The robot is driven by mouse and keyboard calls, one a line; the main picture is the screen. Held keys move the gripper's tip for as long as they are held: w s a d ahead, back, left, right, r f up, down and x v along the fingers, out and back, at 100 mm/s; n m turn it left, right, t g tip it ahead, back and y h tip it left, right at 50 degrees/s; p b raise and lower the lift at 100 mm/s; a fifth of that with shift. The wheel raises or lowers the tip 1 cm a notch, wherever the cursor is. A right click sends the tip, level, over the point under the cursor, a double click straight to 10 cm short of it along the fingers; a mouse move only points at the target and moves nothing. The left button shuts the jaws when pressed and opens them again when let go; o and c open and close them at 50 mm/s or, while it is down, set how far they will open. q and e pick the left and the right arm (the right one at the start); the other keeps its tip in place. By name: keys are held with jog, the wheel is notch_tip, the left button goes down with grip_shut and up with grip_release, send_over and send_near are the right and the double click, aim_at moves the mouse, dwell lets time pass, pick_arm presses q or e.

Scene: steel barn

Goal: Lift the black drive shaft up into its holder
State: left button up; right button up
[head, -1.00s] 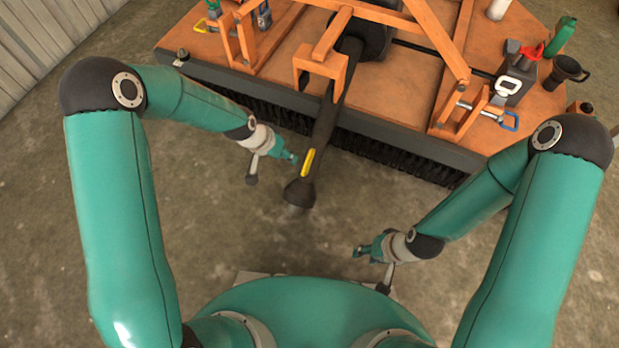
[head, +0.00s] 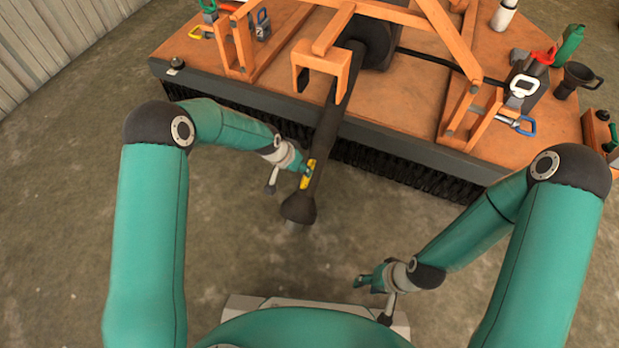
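The black drive shaft (head: 325,135) runs from the orange machine down toward me, its free end (head: 299,207) hanging low over the floor. It has a yellow label (head: 308,175) near that end. An orange bracket (head: 322,62), which looks like the holder, stands above the shaft at the front of the machine. My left gripper (head: 305,169) is at the left side of the shaft by the yellow label; its fingers are too small to tell whether they grip. My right gripper (head: 362,283) is low on the right, away from the shaft; its fingers look apart and empty.
The orange machine deck (head: 404,110) has a dark front edge with black brushes below. Orange frame bars rise over it. A black funnel (head: 574,79), a green bottle (head: 568,45), a white bottle (head: 504,14) and shackles stand on it. The concrete floor (head: 240,240) is clear.

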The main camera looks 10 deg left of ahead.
pick_arm(q)
jog(key=b+x, duration=0.2)
jog(key=x, duration=0.4)
jog(key=shift+c, duration=0.2)
grip_shut()
